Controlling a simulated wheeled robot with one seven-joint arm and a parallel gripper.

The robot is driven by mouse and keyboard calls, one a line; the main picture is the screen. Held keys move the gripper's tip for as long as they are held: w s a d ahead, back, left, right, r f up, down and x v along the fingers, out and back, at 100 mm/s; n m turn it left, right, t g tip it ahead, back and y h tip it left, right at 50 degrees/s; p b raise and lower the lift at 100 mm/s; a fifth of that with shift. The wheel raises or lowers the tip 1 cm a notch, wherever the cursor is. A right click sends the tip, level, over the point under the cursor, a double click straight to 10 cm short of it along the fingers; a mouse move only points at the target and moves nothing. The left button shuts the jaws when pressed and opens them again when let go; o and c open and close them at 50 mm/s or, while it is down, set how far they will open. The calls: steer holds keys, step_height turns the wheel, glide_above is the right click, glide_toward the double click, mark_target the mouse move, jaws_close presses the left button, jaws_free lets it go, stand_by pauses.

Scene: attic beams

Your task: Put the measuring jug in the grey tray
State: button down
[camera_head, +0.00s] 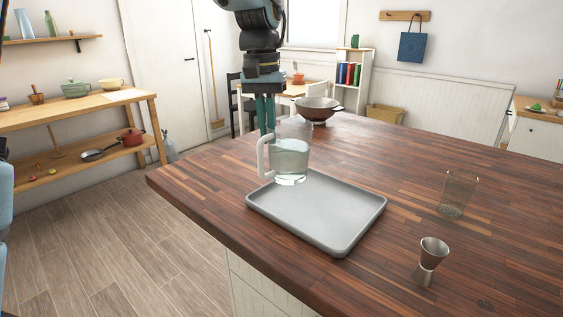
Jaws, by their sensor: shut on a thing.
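The measuring jug (290,161) is clear with a pale handle on its left side. The grey tray (335,217) is a shallow rectangle lying on the wooden counter. My gripper (265,132) points down at the jug's handle side and is shut on the jug. The jug is upright and overlaps the tray's far left part in the picture. I cannot tell whether its base touches the tray. The fingertips are partly hidden behind the jug and its handle.
A clear glass (457,194) and a metal jigger (430,258) stand on the counter right of the tray. A colander (318,109) stands at the back of the counter. The counter's left edge runs close to the tray. The counter's right part is mostly clear.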

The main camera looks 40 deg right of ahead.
steer(key=shift+f+p, duration=0.4)
steer(key=shift+f, duration=2.45)
steer(key=shift+f, duration=0.15)
steer(key=c, duration=1)
jaws_free()
